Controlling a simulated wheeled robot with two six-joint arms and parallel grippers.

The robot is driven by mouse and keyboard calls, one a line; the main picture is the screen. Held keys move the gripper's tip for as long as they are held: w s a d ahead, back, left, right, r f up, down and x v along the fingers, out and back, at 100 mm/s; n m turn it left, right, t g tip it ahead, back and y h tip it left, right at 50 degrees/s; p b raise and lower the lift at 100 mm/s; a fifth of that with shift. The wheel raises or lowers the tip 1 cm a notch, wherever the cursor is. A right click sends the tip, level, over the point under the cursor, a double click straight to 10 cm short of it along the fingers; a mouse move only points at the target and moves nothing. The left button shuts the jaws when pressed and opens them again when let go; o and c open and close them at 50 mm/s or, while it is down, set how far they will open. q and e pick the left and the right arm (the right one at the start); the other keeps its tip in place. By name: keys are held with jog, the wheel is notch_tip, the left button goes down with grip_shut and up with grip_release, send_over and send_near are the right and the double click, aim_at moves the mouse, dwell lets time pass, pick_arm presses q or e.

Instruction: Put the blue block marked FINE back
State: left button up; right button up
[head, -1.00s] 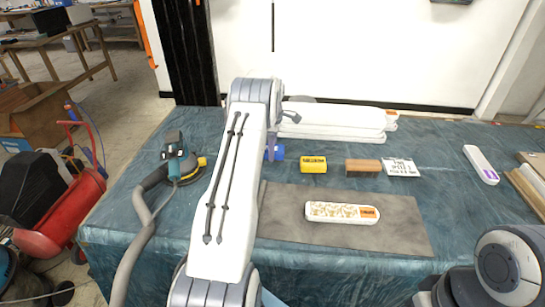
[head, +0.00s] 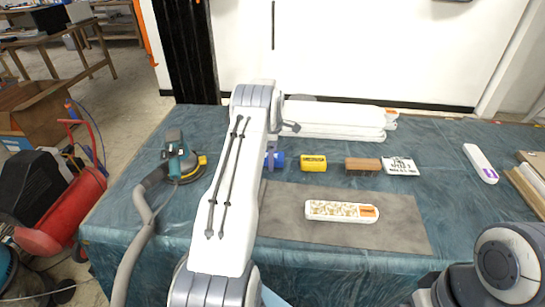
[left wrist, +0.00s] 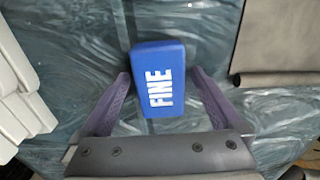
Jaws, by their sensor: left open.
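The blue block marked FINE (left wrist: 160,80) lies on the blue cloth, its white lettering facing my left wrist camera. In the head view the blue block (head: 279,160) is partly hidden behind my left arm. My left gripper (left wrist: 160,74) is open, with one purple finger on each side of the block; narrow gaps seem to show on both sides. Its height above the cloth is hard to judge. My right gripper is not in view; only part of that arm shows at lower right.
Right of the blue block stand a yellow block (head: 313,163), a brown block (head: 362,164) and a white lettered block (head: 400,166). A white tray (head: 342,211) lies on a grey mat (head: 400,235). White rolls (head: 335,118) lie behind; a sander (head: 180,160) stands left.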

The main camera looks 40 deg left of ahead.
pick_arm(q)
jog(key=shift+r, duration=0.6)
notch_tip(320, 180, up, 11)
jog(key=shift+b, duration=0.35)
jog(key=shift+f, duration=0.1)
notch_tip(320, 180, down, 11)
jog(key=shift+f+p, duration=0.1)
jog(key=shift+p, duration=0.3)
jog(key=shift+f, duration=0.1)
notch_tip(320, 180, up, 3)
jog(key=shift+f+b, duration=0.1)
jog(key=shift+b, duration=0.2)
jog(key=shift+r, duration=0.3)
jog(key=shift+f, duration=0.15)
